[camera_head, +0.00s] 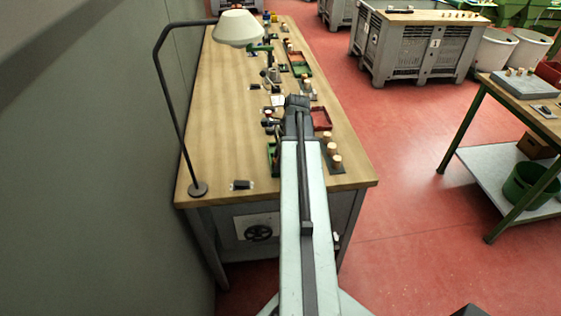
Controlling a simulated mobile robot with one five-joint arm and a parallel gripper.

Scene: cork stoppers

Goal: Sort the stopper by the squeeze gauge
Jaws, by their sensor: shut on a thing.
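My gripper (297,102) is over the workbench at the end of my outstretched arm, seen from behind. It is shut on a stopper, which its dark body hides. Cork stoppers (335,160) stand on a dark strip at the bench's right edge, right of my arm. A red tray (322,119) lies just right of the gripper. A green tray (273,159) lies left of my arm, partly hidden by it. A small dark upright device (270,74) stands beyond the gripper; I cannot tell if it is the squeeze gauge.
A lamp (240,27) overhangs the wooden bench (225,130) on the left, its base near the front. More trays and stoppers line the bench's far right. The bench's left side is mostly clear. A grey crate (405,50) and another table (540,118) stand across the red floor.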

